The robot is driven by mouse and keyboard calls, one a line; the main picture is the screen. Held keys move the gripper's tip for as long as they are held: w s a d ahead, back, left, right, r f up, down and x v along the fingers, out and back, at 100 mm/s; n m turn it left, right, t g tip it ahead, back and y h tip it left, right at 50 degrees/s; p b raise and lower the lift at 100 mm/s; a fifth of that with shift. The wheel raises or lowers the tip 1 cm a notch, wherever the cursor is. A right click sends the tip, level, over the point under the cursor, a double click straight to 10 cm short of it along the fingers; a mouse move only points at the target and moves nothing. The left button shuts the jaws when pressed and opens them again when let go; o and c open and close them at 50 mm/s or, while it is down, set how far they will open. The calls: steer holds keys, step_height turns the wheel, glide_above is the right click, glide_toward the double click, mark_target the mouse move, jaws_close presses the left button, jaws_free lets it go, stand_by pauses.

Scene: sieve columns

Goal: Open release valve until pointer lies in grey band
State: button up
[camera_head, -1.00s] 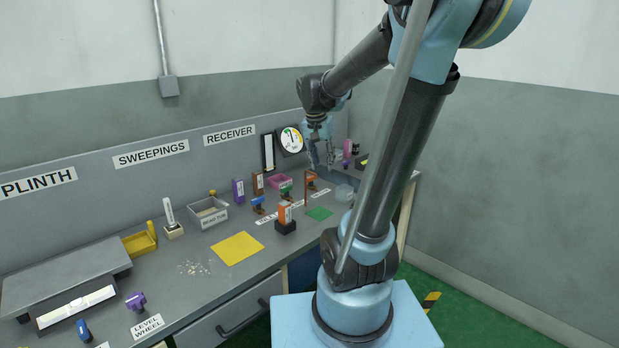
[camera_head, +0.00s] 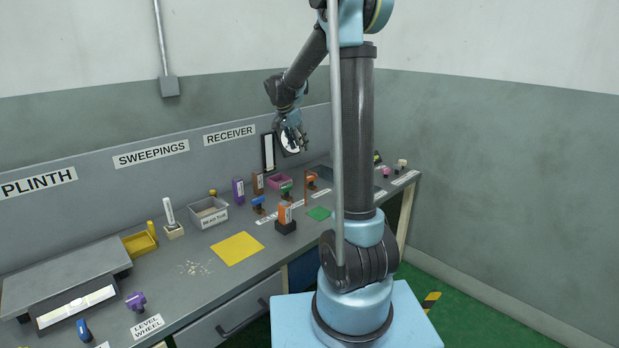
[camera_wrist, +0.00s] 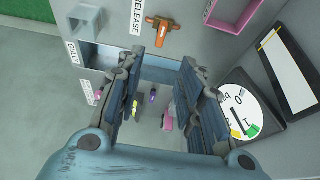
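The release valve's orange handle (camera_wrist: 165,32) shows at the top of the wrist view, beside the RELEASE label (camera_wrist: 138,16). An orange handle on the bench in the head view (camera_head: 311,180) appears to be the same one. In the head view my gripper partly covers the gauge (camera_head: 291,146). My gripper (camera_wrist: 165,75) is open and empty, raised above the bench and apart from the handle.
A pink tray (camera_wrist: 236,14) lies near the handle, and a white-faced dark panel (camera_wrist: 288,68) stands beside the gauge. Below the gripper are small pink and purple items near the GULLY label (camera_wrist: 74,52). Several coloured handles crowd the bench; a yellow mat (camera_head: 238,248) lies left.

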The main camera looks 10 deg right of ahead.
mark_target(310, 177)
steer(key=x, duration=1.7)
steer(key=shift+w+f, duration=0.15)
steer(key=shift+f, duration=0.1)
jaws_close()
